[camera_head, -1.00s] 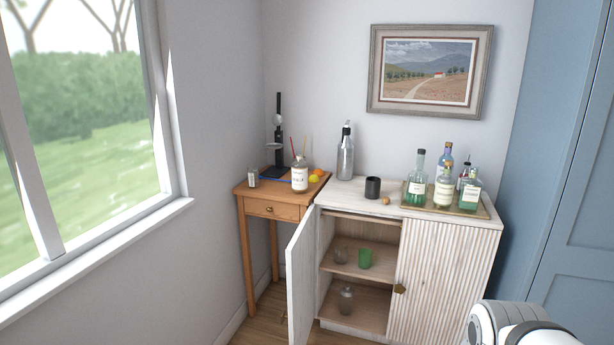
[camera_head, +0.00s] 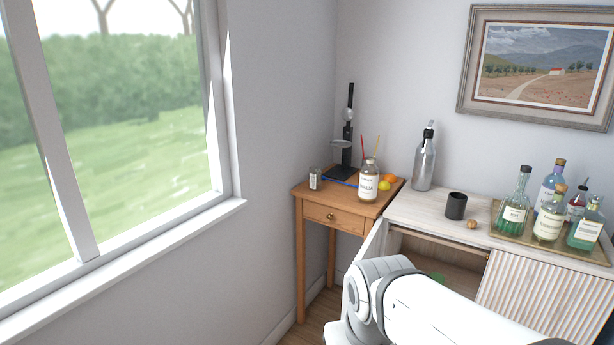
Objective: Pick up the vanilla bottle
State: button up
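The vanilla bottle (camera_head: 369,182) stands upright near the front right part of the small wooden side table (camera_head: 320,199). It is clear glass with a white label that appears to read "VANILLA", and a pale stopper or cap. My arm shows in white at the bottom of the view, below and in front of the table and cabinet. The end of my arm with the gripper is not visible, so its fingers and anything in them are hidden.
Oranges (camera_head: 390,178) and a lemon (camera_head: 384,186) lie right of the bottle, a small jar (camera_head: 315,179) left, a black stand (camera_head: 347,150) behind. The white cabinet (camera_head: 425,212) holds a black cup (camera_head: 456,206), a tall bottle (camera_head: 424,166) and a tray (camera_head: 494,213) of bottles.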

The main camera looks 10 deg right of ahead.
aim_at(370, 173)
jog(key=z, duration=0.2)
jog(key=i, duration=1.35)
jog(key=z, duration=0.75)
jog(key=k, duration=0.65)
jog(key=z, duration=0.25)
jog(key=i, duration=0.7)
jog(key=u, duration=0.15)
